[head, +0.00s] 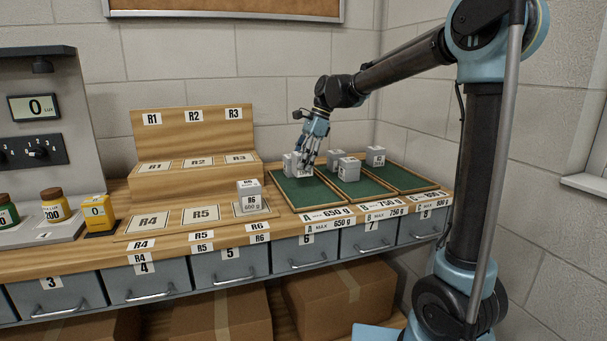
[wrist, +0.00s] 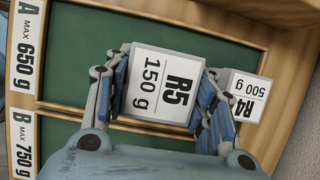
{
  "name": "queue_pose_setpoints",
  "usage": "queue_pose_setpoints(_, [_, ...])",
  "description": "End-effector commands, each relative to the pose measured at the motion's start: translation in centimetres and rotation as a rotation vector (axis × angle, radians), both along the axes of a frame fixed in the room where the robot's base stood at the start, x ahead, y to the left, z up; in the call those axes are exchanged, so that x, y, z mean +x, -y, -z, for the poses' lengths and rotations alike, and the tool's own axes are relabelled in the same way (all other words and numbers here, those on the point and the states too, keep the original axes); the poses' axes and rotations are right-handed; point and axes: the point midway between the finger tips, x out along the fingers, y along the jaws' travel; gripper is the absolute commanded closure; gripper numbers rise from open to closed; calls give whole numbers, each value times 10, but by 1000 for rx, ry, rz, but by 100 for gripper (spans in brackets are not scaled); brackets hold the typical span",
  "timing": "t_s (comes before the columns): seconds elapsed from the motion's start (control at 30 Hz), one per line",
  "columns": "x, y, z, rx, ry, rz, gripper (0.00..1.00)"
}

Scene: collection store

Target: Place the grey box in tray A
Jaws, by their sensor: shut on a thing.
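My gripper (head: 308,158) is shut on a grey box labelled R5 150 g, and the box (wrist: 163,85) shows between its fingers in the wrist view. The held box is over the green floor of tray A (head: 302,194), toward its back. I cannot tell whether its underside touches the tray. My fingers partly hide the boxes in the head view.
Tray B (head: 362,187) holds two grey boxes (head: 349,169). Tray C (head: 405,178) holds one grey box (head: 376,156) at its back. Another grey box (head: 249,192) stands on spot R6. Spots R4 and R5 (head: 201,214) are empty. The front of tray A is clear.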

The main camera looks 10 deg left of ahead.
Motion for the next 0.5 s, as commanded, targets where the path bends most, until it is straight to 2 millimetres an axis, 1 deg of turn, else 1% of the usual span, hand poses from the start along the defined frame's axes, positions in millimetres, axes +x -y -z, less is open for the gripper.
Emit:
queue_pose_setpoints(0.07, [0,0,5,0,0,0,89])
queue_pose_setpoints(0.3, [0,0,36,0,0,0,89])
queue_pose_setpoints(0.4, [0,0,40,0,0,0,89])
queue_pose_setpoints(0.5, [0,0,40,0,0,0,89])
